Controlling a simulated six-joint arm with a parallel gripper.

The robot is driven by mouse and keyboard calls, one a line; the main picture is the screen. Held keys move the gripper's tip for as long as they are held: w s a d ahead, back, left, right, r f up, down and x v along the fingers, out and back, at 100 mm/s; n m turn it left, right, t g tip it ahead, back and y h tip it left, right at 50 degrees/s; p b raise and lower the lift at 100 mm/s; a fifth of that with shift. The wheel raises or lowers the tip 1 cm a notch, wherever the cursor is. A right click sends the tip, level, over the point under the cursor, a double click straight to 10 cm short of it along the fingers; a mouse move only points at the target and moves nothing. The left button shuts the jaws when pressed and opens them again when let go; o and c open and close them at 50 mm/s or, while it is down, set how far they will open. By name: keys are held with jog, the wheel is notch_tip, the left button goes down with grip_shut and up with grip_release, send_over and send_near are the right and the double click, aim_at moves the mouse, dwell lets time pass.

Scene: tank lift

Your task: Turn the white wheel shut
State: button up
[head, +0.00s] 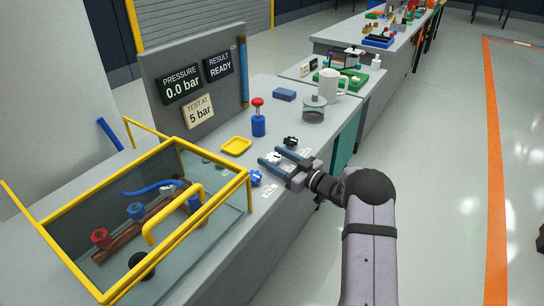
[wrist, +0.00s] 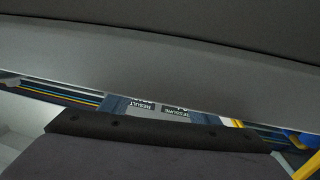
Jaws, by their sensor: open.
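The white wheel (head: 274,158) is on the grey bench top, between a blue wheel (head: 256,178) and a black wheel (head: 291,141). My gripper (head: 271,154) is open, with one finger on each side of the white wheel in the head view. I cannot tell whether either finger touches it or how high the fingers are. The wheel does not show in the wrist view, where a dark part of my gripper and a broad grey surface fill most of the picture.
A glass tank with a yellow frame (head: 160,207) stands at the left. The sign panel reads 0.0 bar, READY and TEST AT 5 bar.

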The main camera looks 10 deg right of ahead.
jog(key=shift+w+a, duration=0.35)
jog(key=shift+w, duration=0.15)
jog(key=c, duration=1.1)
jog(key=shift+o, duration=0.2)
jog(key=shift+a+r+m+t+h, duration=0.1)
jog(key=shift+m+t+h, duration=0.2)
jog(key=shift+h, duration=0.1)
jog(key=shift+m+t+h, duration=0.4)
jog(key=shift+m+h, duration=0.1)
jog(key=shift+h, duration=0.1)
